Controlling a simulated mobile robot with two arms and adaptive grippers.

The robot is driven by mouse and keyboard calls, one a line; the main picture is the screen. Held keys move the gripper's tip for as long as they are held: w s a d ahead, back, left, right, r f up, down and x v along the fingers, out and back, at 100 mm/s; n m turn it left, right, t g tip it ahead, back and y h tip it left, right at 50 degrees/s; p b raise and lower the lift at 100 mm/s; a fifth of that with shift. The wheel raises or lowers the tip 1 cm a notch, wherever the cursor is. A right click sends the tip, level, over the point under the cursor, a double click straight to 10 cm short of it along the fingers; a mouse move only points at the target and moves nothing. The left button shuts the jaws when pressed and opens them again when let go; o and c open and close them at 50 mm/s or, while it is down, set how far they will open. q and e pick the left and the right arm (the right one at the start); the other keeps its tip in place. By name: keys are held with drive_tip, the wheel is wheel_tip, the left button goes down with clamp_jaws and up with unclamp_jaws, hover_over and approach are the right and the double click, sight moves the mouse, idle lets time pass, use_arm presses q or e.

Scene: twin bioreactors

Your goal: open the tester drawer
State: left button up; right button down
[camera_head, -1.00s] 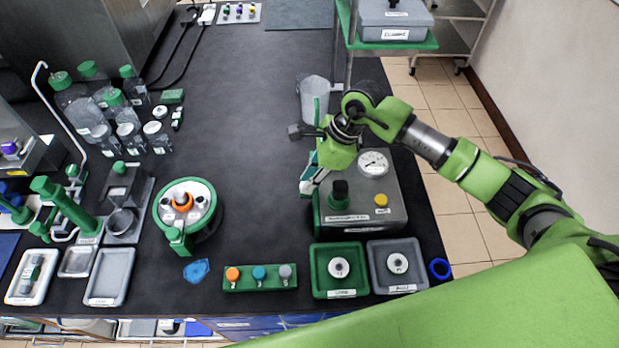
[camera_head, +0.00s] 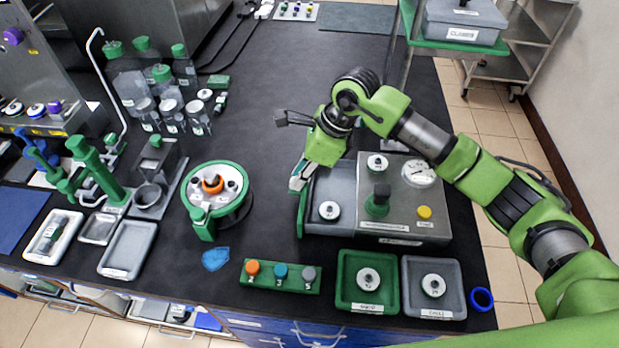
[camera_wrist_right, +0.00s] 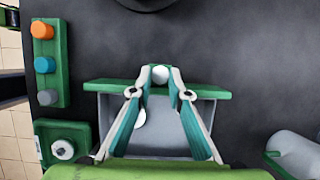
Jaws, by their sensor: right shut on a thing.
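The tester (camera_head: 405,185) is a grey box with a dial, a dark green knob and a yellow button, at the right of the bench in the head view. Its grey drawer (camera_head: 336,184) stands out from its left side, with a white disc-shaped piece (camera_head: 329,210) inside. The drawer's green front (camera_wrist_right: 108,86) crosses the right wrist view. My right gripper (camera_head: 296,184) is at this front, its fingers shut on the pale drawer handle (camera_wrist_right: 160,75). The fingers hide part of the drawer in the wrist view. My left gripper is not in view.
A round green-rimmed device (camera_head: 215,190) stands left of the drawer, with clear bench between. A green block with three coloured knobs (camera_head: 281,292), a green tray (camera_head: 347,301) and a grey tray (camera_head: 460,305) lie toward the front edge.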

drive_tip(key=c, duration=1.9)
unclamp_jaws()
drive_tip(key=shift+d, duration=0.1)
drive_tip(key=w+v, duration=0.1)
drive_tip(key=v, duration=1.1)
drive_tip(key=shift+s, duration=0.45)
